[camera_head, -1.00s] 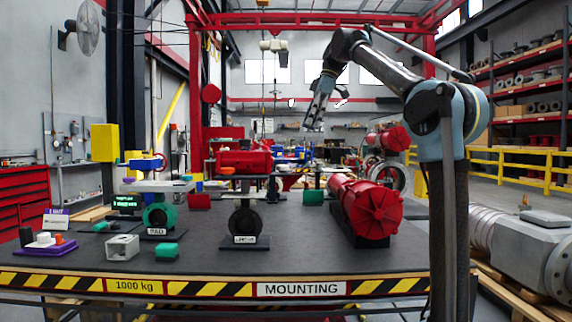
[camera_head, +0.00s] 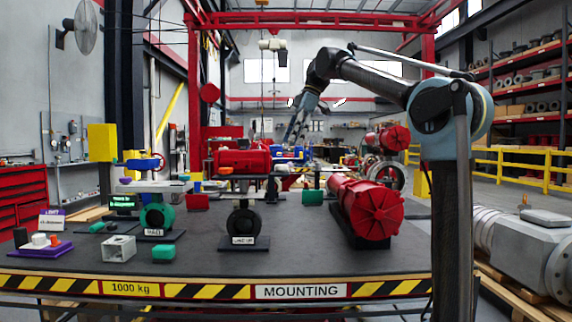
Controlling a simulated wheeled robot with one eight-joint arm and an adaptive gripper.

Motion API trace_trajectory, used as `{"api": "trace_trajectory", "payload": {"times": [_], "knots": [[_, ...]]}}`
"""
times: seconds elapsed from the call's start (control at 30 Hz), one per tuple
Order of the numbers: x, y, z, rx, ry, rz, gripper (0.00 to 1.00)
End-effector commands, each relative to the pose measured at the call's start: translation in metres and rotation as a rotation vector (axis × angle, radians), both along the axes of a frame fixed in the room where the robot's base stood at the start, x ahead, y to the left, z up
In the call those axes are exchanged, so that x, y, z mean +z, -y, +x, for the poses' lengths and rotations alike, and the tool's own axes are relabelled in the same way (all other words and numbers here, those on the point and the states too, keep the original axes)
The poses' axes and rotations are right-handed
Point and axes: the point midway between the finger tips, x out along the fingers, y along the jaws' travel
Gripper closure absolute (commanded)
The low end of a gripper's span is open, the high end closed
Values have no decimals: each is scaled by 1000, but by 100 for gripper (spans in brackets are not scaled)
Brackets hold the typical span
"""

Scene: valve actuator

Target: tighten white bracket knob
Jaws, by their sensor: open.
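My gripper (camera_head: 294,136) hangs in the air above the back part of the table, fingers pointing down and slightly left. It is open and appears empty, touching nothing. A small white knob-like part (camera_head: 40,240) sits on a purple base (camera_head: 46,250) at the table's front left, beside an orange part (camera_head: 55,240). A red actuator (camera_head: 242,162) is above the black valve. I cannot tell which small part is the bracket's knob.
A large red cylinder (camera_head: 366,208) lies at the table's right. Clear dark tabletop (camera_head: 300,262) lies along the front middle.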

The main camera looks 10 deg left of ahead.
Motion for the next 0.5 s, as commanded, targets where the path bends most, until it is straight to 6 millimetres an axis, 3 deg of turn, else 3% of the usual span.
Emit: {"api": "trace_trajectory", "payload": {"times": [0.3, 0.5], "knots": [[-50, -19, -9, 1, 0, 0, 43], [-72, -27, -13, -1, 0, 0, 43]]}}
